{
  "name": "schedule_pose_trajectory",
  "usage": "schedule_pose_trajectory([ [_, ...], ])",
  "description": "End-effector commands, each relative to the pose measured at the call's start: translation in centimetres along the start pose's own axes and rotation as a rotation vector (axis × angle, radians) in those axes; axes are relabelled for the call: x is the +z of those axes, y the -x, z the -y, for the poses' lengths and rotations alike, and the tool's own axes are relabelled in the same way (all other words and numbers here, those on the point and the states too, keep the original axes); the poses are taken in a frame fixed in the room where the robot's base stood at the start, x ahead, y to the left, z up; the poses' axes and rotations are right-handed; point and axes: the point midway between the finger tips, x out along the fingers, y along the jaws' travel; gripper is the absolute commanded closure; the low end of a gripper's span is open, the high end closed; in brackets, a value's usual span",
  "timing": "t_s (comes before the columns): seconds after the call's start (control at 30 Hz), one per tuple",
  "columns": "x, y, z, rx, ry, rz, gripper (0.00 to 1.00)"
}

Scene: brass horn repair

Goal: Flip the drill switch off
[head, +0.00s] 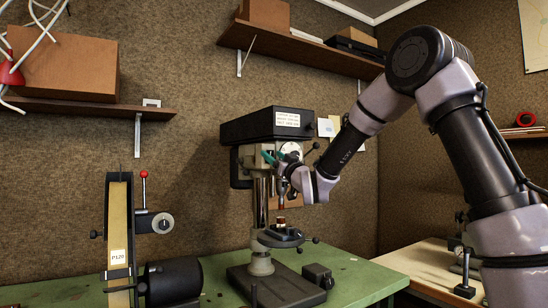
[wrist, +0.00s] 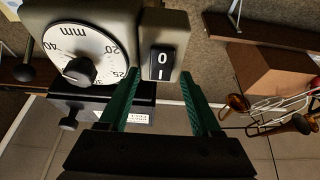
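The drill press (head: 262,127) stands on the green bench, with a dark head cover. Its rocker switch (wrist: 162,60) is black, marked 0 and I, on a grey housing in the wrist view. I cannot tell which half is pressed in. My gripper (wrist: 159,76) has two green fingers spread apart with nothing between them; the tips lie to either side of the switch in the picture. Contact with the housing is not clear. In the head view my gripper (head: 272,159) is at the front of the drill head, and the switch is hidden or too small to see.
A round mm dial (wrist: 80,55) with a black knob sits left of the switch in the wrist view. A belt sander (head: 119,235) stands left on the green bench (head: 215,275). Shelves with boxes (head: 66,66) hang above. A pale bench (head: 430,262) is at right.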

Motion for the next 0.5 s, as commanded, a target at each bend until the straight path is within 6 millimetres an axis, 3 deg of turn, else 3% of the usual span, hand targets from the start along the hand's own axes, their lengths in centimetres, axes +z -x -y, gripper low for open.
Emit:
schedule_pose_trajectory([
  [0.17,0.0,0.4,0.0,0.0,0.001,0.0,0.35],
  [0.27,0.0,1.6,0.0,0.0,0.001,0.001,0.35],
  [0.5,0.0,6.6,0.0,0.0,0.001,0.002,0.35],
])
